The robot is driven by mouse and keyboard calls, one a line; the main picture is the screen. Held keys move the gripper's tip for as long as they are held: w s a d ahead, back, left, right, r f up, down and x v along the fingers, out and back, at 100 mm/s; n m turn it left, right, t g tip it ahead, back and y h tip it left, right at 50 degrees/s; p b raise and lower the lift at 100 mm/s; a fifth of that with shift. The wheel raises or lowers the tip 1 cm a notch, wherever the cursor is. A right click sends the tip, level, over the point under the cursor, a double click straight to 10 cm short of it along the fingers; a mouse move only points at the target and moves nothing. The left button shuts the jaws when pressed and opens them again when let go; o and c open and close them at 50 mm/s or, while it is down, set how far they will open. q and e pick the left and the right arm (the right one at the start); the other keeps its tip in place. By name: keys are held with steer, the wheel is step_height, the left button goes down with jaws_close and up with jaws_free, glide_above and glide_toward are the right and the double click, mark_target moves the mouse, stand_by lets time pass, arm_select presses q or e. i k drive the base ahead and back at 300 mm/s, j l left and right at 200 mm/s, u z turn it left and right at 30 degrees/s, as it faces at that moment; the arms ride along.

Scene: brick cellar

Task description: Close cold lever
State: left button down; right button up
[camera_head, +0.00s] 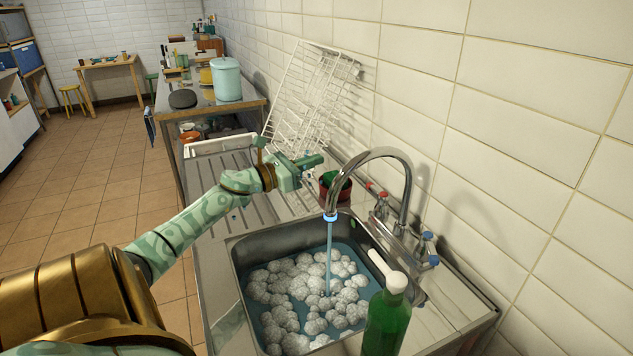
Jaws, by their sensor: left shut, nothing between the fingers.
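The blue-marked cold lever (430,248) is on the near side of the tap base, against the tiled wall. The red-marked hot lever (377,197) is on the far side of the base. The curved metal tap (404,180) arches over the sink, and a stream of water (329,252) falls from its blue-ringed spout. My left gripper (312,162) is shut and empty, above the drainboard beyond the spout. It is apart from the cold lever, farther back and to the left. My right gripper is not in view.
The sink (240,278) holds water and foam. A green bottle (386,322) with a white top stands at its near right. A dark red pot (336,187) stands behind the spout, and a white rack (300,95) leans on the wall. Floor at left is open.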

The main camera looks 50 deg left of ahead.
mark_target(426, 239)
steer(key=k+j, duration=0.2)
steer(key=k, duration=0.3)
steer(key=k+j, duration=0.25)
steer(key=k, duration=0.2)
